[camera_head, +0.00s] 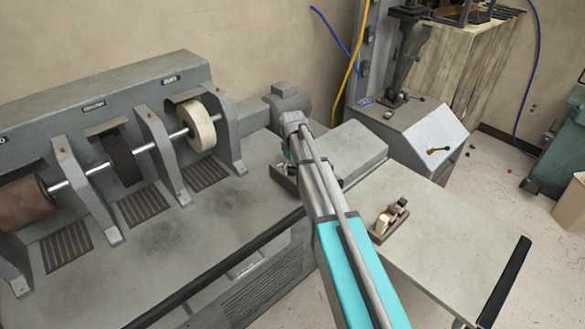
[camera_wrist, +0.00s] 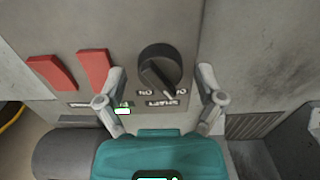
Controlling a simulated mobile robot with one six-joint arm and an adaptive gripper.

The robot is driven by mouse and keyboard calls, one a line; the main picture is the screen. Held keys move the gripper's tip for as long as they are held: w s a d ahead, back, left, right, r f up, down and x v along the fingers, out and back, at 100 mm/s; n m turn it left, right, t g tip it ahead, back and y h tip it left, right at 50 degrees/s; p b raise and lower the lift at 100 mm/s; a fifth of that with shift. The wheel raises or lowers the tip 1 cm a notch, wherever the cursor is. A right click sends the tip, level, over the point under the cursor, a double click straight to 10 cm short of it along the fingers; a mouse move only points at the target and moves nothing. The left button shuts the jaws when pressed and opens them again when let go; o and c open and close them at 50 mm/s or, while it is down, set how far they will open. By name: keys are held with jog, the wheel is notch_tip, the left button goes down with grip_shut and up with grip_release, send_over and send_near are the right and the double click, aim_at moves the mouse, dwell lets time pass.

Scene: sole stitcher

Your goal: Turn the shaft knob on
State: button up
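The shaft knob (camera_wrist: 160,68) is a round black dial on a grey panel in the wrist view. Its raised grip runs diagonally from upper left to lower right. Small white labels, one reading SHAFT upside down, sit just below it and are hard to read. My gripper (camera_wrist: 162,72) is open and empty, one finger on each side of the knob with visible gaps. I cannot tell how far the fingertips are from the panel. In the head view my arm's end hides the knob.
Two red switches (camera_wrist: 72,72) sit left of the knob, close to the left finger. The grey machine (camera_head: 185,250) carries brush wheels on a shaft at left. A grey box (camera_head: 352,148) is right of my arm's end.

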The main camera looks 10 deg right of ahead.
jog(key=c, duration=0.9)
